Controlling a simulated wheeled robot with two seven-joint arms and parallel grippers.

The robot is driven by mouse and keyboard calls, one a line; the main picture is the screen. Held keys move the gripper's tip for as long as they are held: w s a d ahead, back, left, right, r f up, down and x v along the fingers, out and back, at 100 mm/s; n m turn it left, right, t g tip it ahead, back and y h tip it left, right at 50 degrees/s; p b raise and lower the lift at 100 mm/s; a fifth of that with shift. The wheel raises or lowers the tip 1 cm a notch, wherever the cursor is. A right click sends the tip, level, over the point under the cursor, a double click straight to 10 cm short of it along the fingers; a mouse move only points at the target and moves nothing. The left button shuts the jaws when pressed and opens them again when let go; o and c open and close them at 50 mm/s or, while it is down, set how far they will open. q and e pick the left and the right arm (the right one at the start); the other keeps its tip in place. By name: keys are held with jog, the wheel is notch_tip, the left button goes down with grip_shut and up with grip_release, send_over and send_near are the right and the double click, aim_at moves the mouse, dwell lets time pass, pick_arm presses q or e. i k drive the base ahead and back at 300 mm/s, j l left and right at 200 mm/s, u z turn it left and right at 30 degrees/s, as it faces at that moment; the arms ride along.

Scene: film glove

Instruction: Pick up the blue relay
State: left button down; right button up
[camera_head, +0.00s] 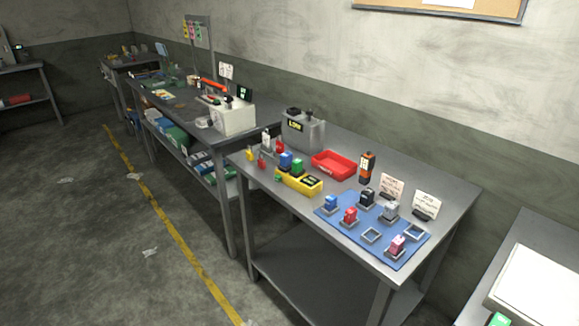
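Two small blue blocks that look like relays show on the grey metal table (300,225). One blue block (331,203) sits in a small holder at the left corner of a blue mat (352,235). Neither of my grippers is in view.
The mat also bears red (350,215), black (367,197), grey (391,210) and pink (398,245) blocks, and empty square frames (371,235). A red tray (334,164), grey box (303,133) and orange-black tester (367,166) stand behind.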

aim_at(286, 158)
jog(key=i+j+z, duration=0.1)
jog(key=i+j, duration=0.15)
jog(key=i+j+z, duration=0.15)
jog(key=j, duration=0.25)
jog(key=i+j+z, duration=0.1)
jog(key=i+j, duration=0.25)
jog(key=i+j+z, duration=0.15)
jog(key=j, duration=0.2)
jog(key=i+j+z, duration=0.1)
jog(key=i+j, duration=0.15)
jog(key=j, duration=0.15)
